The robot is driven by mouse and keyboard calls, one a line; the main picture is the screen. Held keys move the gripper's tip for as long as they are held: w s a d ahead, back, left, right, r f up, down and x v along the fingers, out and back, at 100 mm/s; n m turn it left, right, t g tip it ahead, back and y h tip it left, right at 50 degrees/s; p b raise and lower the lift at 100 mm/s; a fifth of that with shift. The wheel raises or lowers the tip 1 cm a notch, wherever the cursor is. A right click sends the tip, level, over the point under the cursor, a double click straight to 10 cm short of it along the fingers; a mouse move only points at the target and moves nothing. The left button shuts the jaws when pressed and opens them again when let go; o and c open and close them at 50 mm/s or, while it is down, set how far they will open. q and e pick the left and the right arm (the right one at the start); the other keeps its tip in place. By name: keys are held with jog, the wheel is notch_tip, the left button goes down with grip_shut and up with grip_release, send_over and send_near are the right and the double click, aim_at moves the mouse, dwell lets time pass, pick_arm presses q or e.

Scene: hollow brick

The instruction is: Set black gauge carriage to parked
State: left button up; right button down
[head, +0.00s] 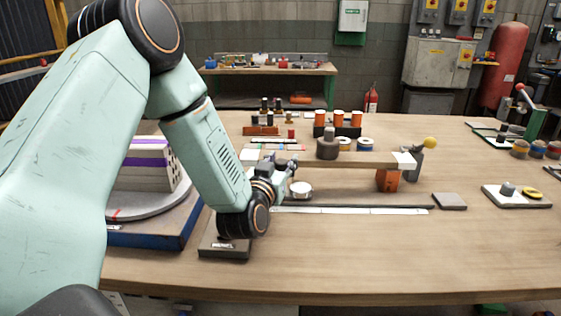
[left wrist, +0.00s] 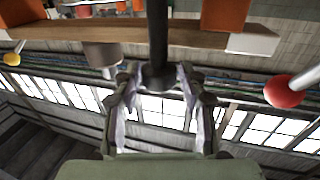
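A black rail (head: 360,206) with a white scale strip (head: 350,211) runs along the bench, between a dark block (head: 223,246) with a small label and a grey plate (head: 450,201). My left gripper (head: 289,167) is over the rail's left part, and the arm and gripper cover what stands there in the head view. In the left wrist view, a black post with a dark knob end (left wrist: 158,76) lies between my two fingertips (left wrist: 157,72), with a gap on each side. It looks like the carriage's post; its foot is out of frame. My right gripper is not visible.
A wooden beam (head: 365,159) bearing a dark weight (head: 327,150) lies behind the rail, over an orange brick (head: 389,180). A turntable (head: 150,205) is at left. The bench front is clear.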

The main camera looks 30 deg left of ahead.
pick_arm(q)
jog(key=shift+o, duration=0.8)
jog(key=shift+r, duration=0.1)
notch_tip(320, 180, up, 10)
jog(key=shift+f, duration=0.1)
